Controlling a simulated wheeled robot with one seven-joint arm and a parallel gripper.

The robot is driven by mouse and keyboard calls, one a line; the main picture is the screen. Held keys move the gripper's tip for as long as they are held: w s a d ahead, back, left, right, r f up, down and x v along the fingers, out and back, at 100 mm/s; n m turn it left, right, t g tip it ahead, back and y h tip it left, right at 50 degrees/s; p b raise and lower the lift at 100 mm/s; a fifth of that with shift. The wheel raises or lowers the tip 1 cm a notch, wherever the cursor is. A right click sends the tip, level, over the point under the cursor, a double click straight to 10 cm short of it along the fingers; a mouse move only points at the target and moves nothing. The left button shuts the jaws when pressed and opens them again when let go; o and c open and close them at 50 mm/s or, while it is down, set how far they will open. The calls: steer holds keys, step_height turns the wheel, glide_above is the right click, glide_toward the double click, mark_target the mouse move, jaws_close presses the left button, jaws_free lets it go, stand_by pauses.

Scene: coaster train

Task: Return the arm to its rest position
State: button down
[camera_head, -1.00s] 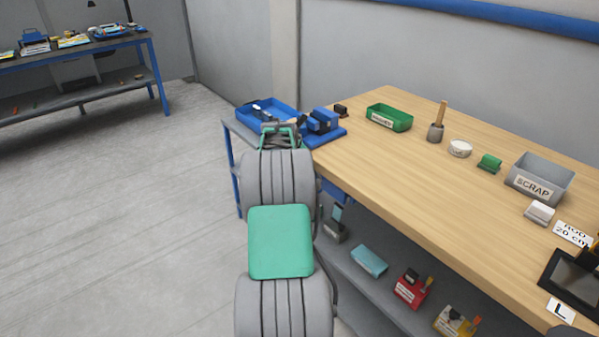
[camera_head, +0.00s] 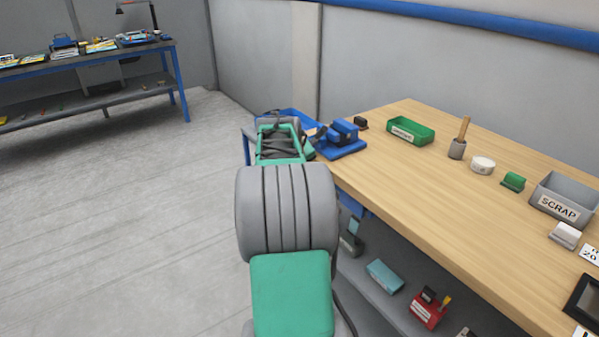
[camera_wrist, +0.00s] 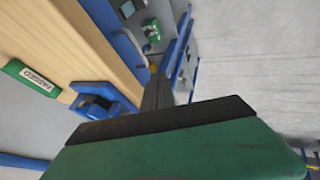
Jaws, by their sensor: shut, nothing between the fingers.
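My arm stretches forward in the head view, in grey and green links, along the left end of the workbench.
The wooden workbench (camera_head: 420,190) fills the right. It carries a green bin (camera_head: 410,131), a mallet (camera_head: 459,140), a white round tin (camera_head: 482,166) and a grey scrap bin (camera_head: 566,196). The floor at left is clear.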

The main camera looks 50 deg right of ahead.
steer(key=w+a+r+n+t+y+p, duration=0.1)
steer(key=w+a+r+p, duration=0.15)
steer(key=a, duration=0.95)
steer(key=w+a+r+n+y+p, duration=0.15)
steer(key=a+r, duration=0.25)
steer(key=a, duration=0.8)
steer(key=s+a+y+p, duration=0.1)
steer(key=s+a, duration=0.3)
steer(key=a, duration=0.4)
steer(key=s+a+n+y+p, duration=0.1)
steer(key=s+a, duration=0.3)
steer(key=a, duration=0.4)
steer(key=s+a+n+y+p, duration=0.1)
steer(key=s+a+p, duration=0.2)
steer(key=a, duration=0.5)
steer(key=shift+s+a+f+y, duration=0.35)
steer(key=shift+s+f, duration=0.05)
steer(key=shift+s, duration=0.15)
